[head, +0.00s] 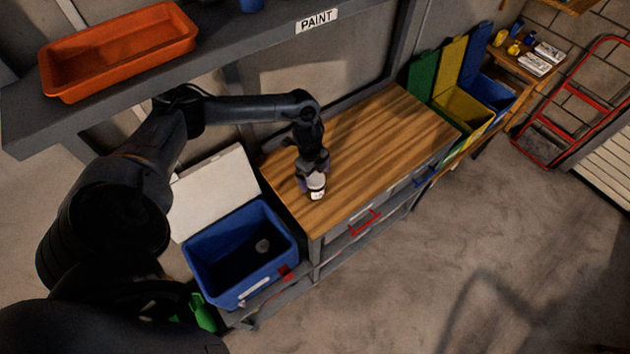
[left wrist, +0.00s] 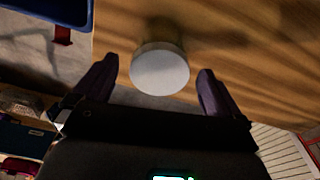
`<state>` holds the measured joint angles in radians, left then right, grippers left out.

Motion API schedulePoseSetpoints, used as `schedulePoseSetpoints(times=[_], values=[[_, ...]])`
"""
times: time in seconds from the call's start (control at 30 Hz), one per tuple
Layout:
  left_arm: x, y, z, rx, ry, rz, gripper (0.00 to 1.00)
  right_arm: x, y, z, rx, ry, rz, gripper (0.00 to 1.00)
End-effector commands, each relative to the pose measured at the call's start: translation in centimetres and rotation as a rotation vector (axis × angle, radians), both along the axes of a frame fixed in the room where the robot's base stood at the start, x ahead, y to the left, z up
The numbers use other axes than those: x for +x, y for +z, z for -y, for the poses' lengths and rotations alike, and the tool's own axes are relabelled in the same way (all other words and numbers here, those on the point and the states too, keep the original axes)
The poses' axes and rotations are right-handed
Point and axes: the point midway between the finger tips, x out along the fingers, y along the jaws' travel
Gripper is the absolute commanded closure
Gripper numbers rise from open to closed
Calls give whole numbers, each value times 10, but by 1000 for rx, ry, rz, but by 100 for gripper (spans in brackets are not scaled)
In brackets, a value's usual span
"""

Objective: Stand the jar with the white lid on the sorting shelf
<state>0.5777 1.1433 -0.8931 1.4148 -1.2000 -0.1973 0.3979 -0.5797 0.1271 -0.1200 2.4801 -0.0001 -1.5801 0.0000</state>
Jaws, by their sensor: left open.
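The jar with the white lid (head: 317,190) stands on the wooden bench top (head: 385,140), near its front left corner. In the left wrist view its round white lid (left wrist: 160,72) faces the camera. My left gripper (head: 311,179) is at the jar and partly covers it in the head view. In the left wrist view the open gripper (left wrist: 156,85) has one dark finger on each side of the lid, with a gap on both sides. I cannot tell which surface is the sorting shelf. My right gripper is not in view.
A blue bin (head: 225,285) with a small round item inside stands left of the bench. Green, yellow and blue bins (head: 463,115) stand beyond its far end. A grey shelf marked PAINT (head: 225,50) holds an orange tray (head: 120,50). Most of the bench top is clear.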

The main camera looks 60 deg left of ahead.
Motion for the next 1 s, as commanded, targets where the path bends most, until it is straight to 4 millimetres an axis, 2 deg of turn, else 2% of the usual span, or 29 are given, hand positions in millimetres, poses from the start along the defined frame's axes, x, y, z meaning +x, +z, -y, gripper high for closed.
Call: schedulePoseSetpoints(times=[0.1, 0.23, 0.37, 0.47, 0.57, 0.6, 0.7, 0.73, 0.8, 0.87, 0.93, 1.0], values=[[0, 16, -2, 1, 0, 2, 1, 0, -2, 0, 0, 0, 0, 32], [0, 25, 1, -2, -8, 5, 1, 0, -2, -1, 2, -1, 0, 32], [5, 19, 24, -8, -44, 36, 1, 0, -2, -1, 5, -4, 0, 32], [14, 3, 69, -27, -98, 99, 1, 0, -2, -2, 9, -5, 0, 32], [21, -14, 146, -68, -149, 211, 1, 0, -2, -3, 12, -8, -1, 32], [22, -17, 184, -91, -152, 271, 1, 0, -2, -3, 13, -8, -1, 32], [20, -6, 268, -151, -78, 414, 1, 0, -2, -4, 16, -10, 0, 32], [17, 2, 287, -166, -35, 447, 1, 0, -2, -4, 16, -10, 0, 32], [9, 21, 316, -192, 98, 500, 1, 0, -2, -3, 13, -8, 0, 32], [-1, 38, 326, -199, 236, 515, 1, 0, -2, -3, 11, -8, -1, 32], [-17, 54, 325, -196, 405, 499, 1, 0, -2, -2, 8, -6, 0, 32], [-37, 66, 314, -184, 570, 456, 1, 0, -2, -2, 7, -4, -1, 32]])
